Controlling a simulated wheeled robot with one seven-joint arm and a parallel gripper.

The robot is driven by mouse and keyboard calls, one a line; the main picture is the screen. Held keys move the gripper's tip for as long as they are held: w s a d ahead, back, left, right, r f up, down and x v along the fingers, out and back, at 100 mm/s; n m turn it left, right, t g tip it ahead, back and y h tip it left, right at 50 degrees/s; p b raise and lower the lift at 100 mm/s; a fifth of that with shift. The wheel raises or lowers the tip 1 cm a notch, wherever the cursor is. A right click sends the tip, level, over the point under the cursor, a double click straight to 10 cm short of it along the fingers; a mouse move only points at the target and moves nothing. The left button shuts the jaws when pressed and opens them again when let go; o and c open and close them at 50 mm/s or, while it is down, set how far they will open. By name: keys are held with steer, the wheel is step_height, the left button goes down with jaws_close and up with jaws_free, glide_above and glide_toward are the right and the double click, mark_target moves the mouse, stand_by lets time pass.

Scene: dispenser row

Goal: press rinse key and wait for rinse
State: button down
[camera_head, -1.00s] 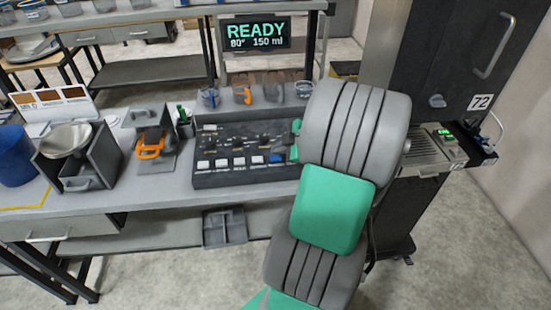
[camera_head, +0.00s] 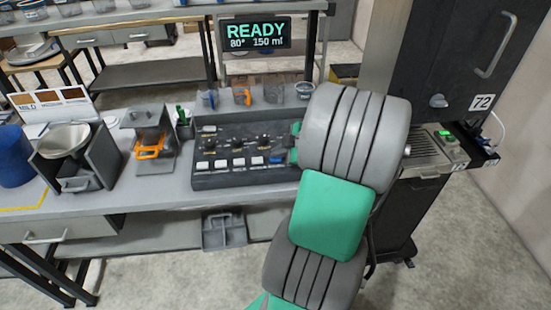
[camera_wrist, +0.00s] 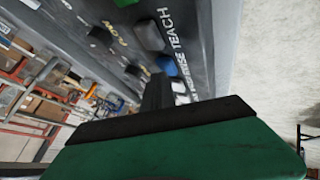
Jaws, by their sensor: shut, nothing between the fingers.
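The control panel (camera_head: 240,150) is a dark box on the bench with a row of pale keys, knobs and one blue key (camera_head: 276,160). In the wrist view the blue key (camera_wrist: 166,64) sits beside a grey key, near lettering that ends in "TEACH"; the other label is partly hidden. My gripper (camera_wrist: 158,92) is shut and empty, its dark tip close to the blue key. I cannot tell whether it touches. In the head view my arm hides most of the gripper at the panel's right end. The display (camera_head: 256,35) reads "READY 80° 150 ml".
Several cups (camera_head: 243,96) stand behind the panel. An orange-handled item (camera_head: 150,146) and a metal bowl (camera_head: 65,140) are to the left. A tall dark machine marked 72 (camera_head: 455,60) stands at the right.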

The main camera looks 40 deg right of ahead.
mark_target(278, 159)
steer(key=shift+f+b, duration=0.3)
steer(key=shift+b, duration=0.05)
steer(key=shift+r, duration=0.15)
stand_by(0.4)
steer(key=shift+r, duration=0.75)
steer(key=shift+r+p, duration=1.3)
steer(key=shift+r, duration=1.25)
